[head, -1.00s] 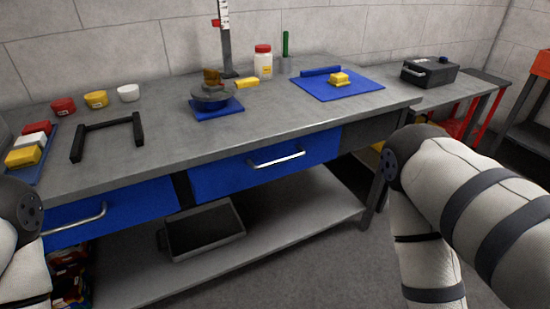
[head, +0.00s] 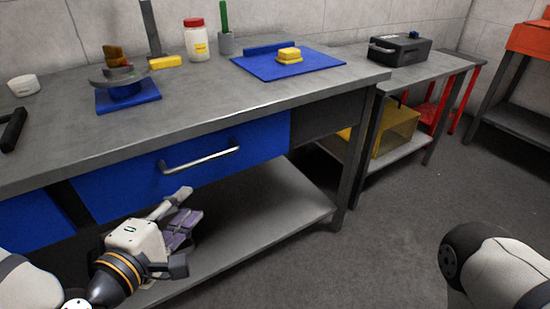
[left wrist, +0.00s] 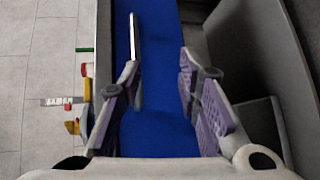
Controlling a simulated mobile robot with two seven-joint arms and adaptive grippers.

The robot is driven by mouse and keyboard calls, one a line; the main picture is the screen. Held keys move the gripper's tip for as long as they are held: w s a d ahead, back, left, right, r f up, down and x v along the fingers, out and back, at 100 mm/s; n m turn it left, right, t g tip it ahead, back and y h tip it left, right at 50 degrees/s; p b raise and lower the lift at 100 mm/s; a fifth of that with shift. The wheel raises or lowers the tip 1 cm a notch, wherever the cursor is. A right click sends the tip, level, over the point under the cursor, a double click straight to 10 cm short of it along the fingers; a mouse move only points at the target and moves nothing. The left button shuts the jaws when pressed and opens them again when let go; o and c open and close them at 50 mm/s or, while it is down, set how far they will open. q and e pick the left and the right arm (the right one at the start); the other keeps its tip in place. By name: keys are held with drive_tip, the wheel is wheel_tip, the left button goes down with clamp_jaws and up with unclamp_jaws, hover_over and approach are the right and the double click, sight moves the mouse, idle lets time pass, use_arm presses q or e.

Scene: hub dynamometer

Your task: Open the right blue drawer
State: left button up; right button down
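The right blue drawer (head: 125,180) sits under the workbench top, its front looking flush with the bench. Its silver bar handle (head: 200,160) runs along the front. My left gripper (head: 186,204) is just below and in front of the handle, open, with nothing between its fingers. In the left wrist view the open gripper (left wrist: 158,65) faces the blue drawer front (left wrist: 160,130), and the handle (left wrist: 135,40) lies toward the left finger, beyond its tip. I cannot tell whether they touch. My right gripper is out of view; only part of that arm shows at lower right.
On the bench top (head: 210,95) are a blue mat (head: 325,68) with a yellow block, a white jar (head: 197,45) and a round device on a blue base (head: 128,98). A lower shelf (head: 270,215) runs beneath. The floor at right is clear.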

sight(206, 161)
use_arm(q)
drive_tip(key=shift+n+t, duration=0.5)
drive_tip(key=r+x, duration=0.1)
drive_tip(key=x, duration=0.7)
drive_tip(key=a+r+x, duration=0.1)
drive_tip(key=x, duration=0.4)
drive_tip(key=shift+w+a+r+b, duration=0.1)
drive_tip(key=shift+w+r+b, duration=0.25)
drive_tip(key=shift+w, duration=0.1)
drive_tip(key=shift+c, duration=0.2)
clamp_jaws()
